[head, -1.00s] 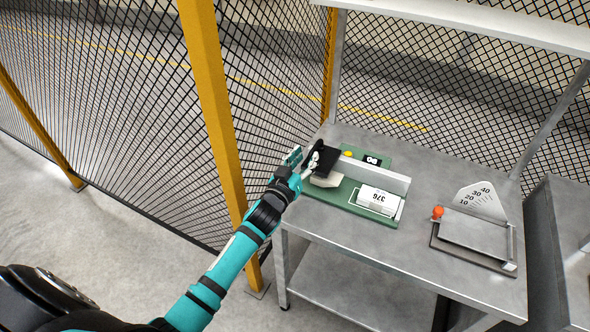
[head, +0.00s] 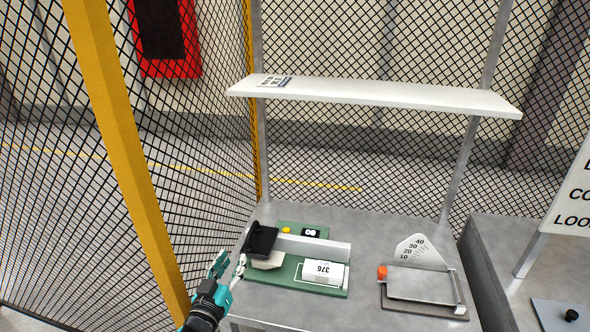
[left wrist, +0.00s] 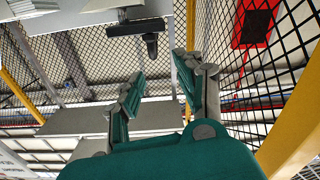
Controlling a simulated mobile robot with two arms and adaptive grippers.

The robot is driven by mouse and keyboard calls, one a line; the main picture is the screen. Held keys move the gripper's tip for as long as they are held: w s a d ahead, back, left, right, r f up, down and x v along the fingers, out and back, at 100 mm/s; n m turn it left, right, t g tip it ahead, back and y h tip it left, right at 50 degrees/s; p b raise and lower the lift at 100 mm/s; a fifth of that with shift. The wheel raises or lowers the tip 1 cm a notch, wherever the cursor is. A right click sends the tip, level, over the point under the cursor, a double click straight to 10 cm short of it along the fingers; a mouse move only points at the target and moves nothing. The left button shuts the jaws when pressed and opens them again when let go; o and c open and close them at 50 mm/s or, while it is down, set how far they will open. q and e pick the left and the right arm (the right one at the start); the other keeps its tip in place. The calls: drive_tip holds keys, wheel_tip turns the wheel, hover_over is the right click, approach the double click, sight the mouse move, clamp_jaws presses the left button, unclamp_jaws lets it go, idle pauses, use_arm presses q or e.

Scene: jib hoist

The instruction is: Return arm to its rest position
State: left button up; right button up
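My left gripper (head: 228,270) is at the front left edge of the grey bench, beside the green fixture (head: 335,290). Its teal fingers are spread and empty in the left wrist view (left wrist: 160,85). A black handle-like part (head: 262,239) on the fixture is up and to the right of the fingers, with a gap between; a black part also shows beyond the fingertips in the left wrist view (left wrist: 151,45). A white box marked 376 (head: 324,272) lies on the fixture. My right gripper is not in view.
A yellow post (head: 125,150) and mesh fence stand close to the left of my arm. A white shelf (head: 380,97) spans above the bench (head: 370,225).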

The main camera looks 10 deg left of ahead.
use_arm(q)
drive_tip(key=s+d+f+m+g, duration=0.1)
drive_tip(key=s+d+f+g, duration=0.3)
drive_tip(key=s, duration=0.6)
drive_tip(key=s+a+f+m+g, duration=0.1)
drive_tip(key=s+f+m+g, duration=0.15)
drive_tip(key=s+g, duration=0.6)
drive_tip(key=s+d+f+m+g, duration=0.15)
drive_tip(key=s+f, duration=0.25)
drive_tip(key=s, duration=0.8)
wheel_tip(320, 180, down, 27)
drive_tip(key=s+g, duration=0.2)
drive_tip(key=s+a+f, duration=0.2)
drive_tip(key=s+f, duration=1.2)
drive_tip(key=s, duration=0.2)
drive_tip(key=shift+s+a+f+n+g, duration=0.2)
drive_tip(key=shift+a+f+n+g, duration=0.1)
drive_tip(key=shift+a+f+g, duration=0.1)
